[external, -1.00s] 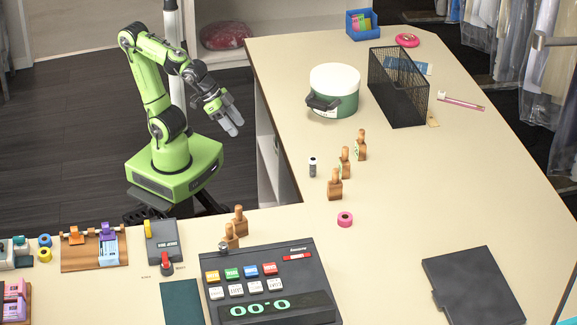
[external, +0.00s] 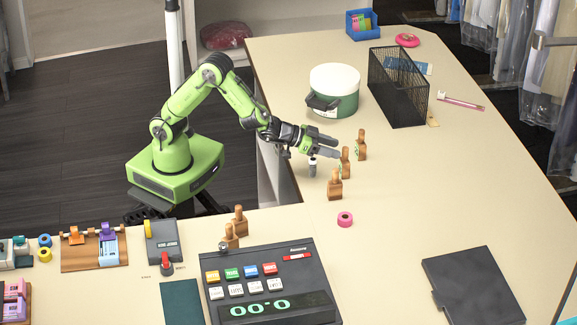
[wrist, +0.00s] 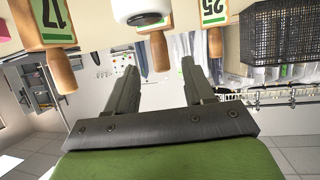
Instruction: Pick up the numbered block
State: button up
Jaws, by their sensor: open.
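Three wooden blocks with upright handles stand in a row on the counter: a near block (external: 335,187), a middle block (external: 345,163) and a far block (external: 361,147). In the wrist view, which is upside down, the left block (wrist: 50,14) has a green label reading 17 and the right block (wrist: 213,12) reads 25. The middle handle (wrist: 157,52) shows between them, its number hidden behind a white bottle. My gripper (external: 337,149) is open and empty, its tips close to the middle block. In the wrist view, my gripper (wrist: 158,68) has the middle handle ahead, between its fingertips.
A green tub with a white lid (external: 335,90) and a black mesh basket (external: 397,90) stand behind.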

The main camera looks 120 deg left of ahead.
aim_at(345, 160)
jog(key=x, duration=0.5)
jog(key=shift+w+a+f+p, duration=0.1)
jog(key=shift+w+a+p, duration=0.05)
jog(key=shift+p, duration=0.15)
jog(key=shift+c, duration=0.6)
grip_shut()
